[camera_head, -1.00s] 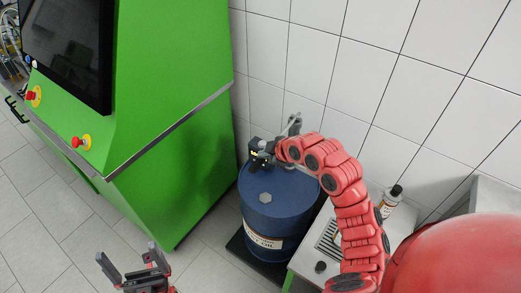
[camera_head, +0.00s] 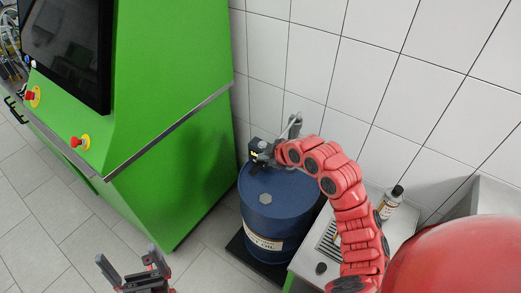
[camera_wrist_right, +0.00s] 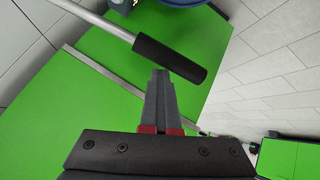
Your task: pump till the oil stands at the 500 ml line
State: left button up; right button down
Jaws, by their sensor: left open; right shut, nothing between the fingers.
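A blue oil drum (camera_head: 280,215) stands against the tiled wall in the head view. A pump with a grey metal lever (camera_head: 295,125) rises at its back, partly hidden by my right arm. In the right wrist view the lever ends in a black grip (camera_wrist_right: 170,59), which lies just beyond the fingertips of my right gripper (camera_wrist_right: 160,75). The right gripper is shut and empty; whether it touches the grip I cannot tell. My left gripper (camera_head: 128,262) is open and empty, low at the left of the drum. No oil level or 500 ml line can be made out.
A green test cabinet (camera_head: 180,130) with a dark screen and red buttons stands left of the drum. A low bench with a drip grate (camera_head: 328,245) stands right of the drum, with a bottle (camera_head: 391,203) on it. Tiled floor is free at the lower left.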

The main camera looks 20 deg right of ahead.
jog(key=shift+s+a+f+b, duration=0.15)
jog(key=shift+f+b, duration=1.2)
jog(key=shift+f, duration=0.45)
dwell(1.2)
jog(key=shift+r, duration=0.1)
dwell(0.4)
notch_tip(320, 180, up, 10)
jog(key=p, duration=0.3)
jog(key=shift+w+d, duration=0.35)
jog(key=shift+d, duration=0.1)
dwell(0.6)
jog(key=shift+r, duration=0.1)
notch_tip(320, 180, up, 5)
jog(key=p, duration=0.2)
send_over(262, 165)
jog(key=w+d, duration=0.1)
jog(key=shift+d+b, duration=0.2)
jog(key=shift+b, duration=0.1)
dwell(0.7)
